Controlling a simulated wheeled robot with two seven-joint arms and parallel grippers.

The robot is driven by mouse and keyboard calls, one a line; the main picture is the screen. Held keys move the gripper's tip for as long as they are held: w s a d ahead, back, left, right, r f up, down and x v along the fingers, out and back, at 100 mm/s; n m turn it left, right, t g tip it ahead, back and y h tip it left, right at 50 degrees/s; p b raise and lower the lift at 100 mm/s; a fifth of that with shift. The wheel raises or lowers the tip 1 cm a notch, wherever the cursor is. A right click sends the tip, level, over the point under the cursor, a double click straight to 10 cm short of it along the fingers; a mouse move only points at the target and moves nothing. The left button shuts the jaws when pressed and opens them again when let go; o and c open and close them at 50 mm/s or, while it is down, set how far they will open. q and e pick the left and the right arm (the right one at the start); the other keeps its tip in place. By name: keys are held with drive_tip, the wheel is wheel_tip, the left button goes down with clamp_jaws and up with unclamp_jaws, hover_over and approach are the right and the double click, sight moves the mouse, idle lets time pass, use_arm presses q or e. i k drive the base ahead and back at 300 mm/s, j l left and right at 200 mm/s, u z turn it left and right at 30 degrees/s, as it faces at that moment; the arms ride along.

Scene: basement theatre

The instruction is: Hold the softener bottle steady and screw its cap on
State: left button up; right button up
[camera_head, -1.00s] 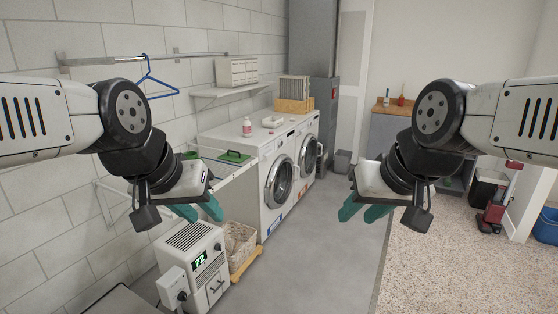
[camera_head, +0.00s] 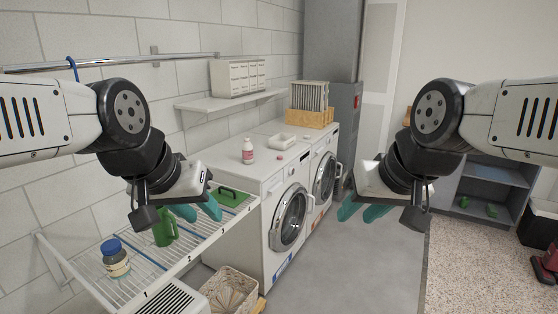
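The softener bottle (camera_head: 248,152), small and white with a pink label, stands upright on the near washing machine's top. Its white neck shows at the top. A small pink piece, which looks like the cap (camera_head: 280,157), lies on the same top to the bottle's right. My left gripper (camera_head: 197,212) hangs in front of the drying rack, nearer to me than the bottle, with its teal fingers apart and empty. My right gripper (camera_head: 358,210) hangs over the floor right of the machines, its fingers also apart and empty. Neither gripper touches the bottle or cap.
Two front-loading washing machines (camera_head: 260,222) stand along the wall. A white dish (camera_head: 281,142) lies behind the bottle. A basket (camera_head: 232,288) stands below.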

sight(246, 148)
drive_tip(key=i+l, duration=0.15)
drive_tip(key=i, duration=0.35)
drive_tip(key=i+l, duration=0.15)
drive_tip(key=i, duration=0.35)
drive_tip(key=i+l, duration=0.15)
drive_tip(key=i, duration=0.35)
drive_tip(key=i+l+u, duration=0.1)
drive_tip(key=i, duration=0.4)
drive_tip(key=i+l, duration=0.25)
drive_tip(key=i, duration=0.25)
